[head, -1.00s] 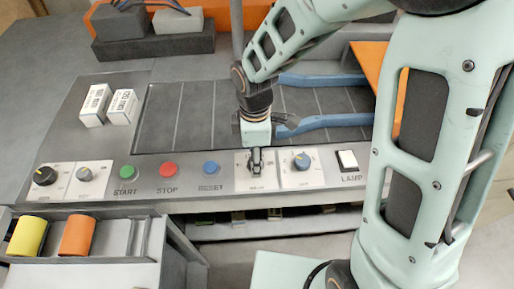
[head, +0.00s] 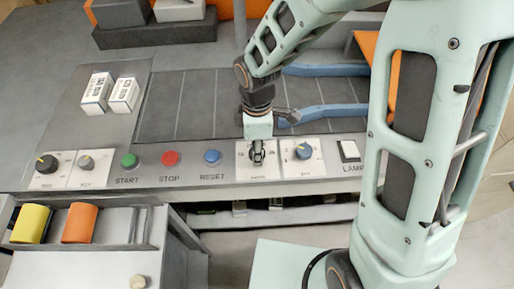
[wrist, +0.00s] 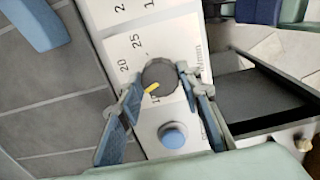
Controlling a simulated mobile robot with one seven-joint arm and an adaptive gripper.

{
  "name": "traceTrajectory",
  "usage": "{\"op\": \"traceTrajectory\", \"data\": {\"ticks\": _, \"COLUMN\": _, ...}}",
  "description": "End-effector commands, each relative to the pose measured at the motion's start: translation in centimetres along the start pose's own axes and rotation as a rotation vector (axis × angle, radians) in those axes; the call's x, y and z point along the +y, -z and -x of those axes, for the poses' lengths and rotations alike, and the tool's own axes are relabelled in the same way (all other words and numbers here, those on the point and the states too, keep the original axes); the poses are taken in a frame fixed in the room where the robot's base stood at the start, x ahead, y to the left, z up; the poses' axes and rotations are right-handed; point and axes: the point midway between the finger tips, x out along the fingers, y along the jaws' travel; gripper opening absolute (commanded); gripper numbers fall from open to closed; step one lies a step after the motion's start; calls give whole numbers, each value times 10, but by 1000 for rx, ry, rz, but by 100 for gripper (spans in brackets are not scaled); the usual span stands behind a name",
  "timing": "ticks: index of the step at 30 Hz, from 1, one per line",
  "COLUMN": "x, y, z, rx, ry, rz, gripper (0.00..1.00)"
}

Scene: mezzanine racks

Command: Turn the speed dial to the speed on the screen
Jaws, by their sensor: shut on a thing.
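The speed dial (wrist: 160,75) is a dark grey round knob with a yellow pointer, on a white plate (wrist: 130,45) with printed numbers. My gripper (wrist: 159,80) is shut on the dial, one fingertip on each side. In the head view my gripper (head: 257,155) is over the white plate right of the RESET button, and its fingers hide the dial. No screen with a speed shows in either view.
The blue RESET button (head: 211,157) is left of my gripper and shows in the wrist view (wrist: 172,138). Another dial (head: 303,151) is close on the right, then the LAMP switch (head: 349,150). Blue bars (head: 325,112) lie behind.

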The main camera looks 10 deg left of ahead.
Motion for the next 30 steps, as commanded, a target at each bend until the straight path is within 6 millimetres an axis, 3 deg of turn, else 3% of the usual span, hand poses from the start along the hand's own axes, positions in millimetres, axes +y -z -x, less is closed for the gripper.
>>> {"op": "traceTrajectory", "data": {"ticks": 11, "x": 0, "y": 0, "z": -1, "rx": -2, "ry": -1, "rz": -136, "gripper": 8}}
{"op": "traceTrajectory", "data": {"ticks": 30, "x": 1, "y": 0, "z": -1, "rx": -1, "ry": -2, "rz": -724, "gripper": 8}}
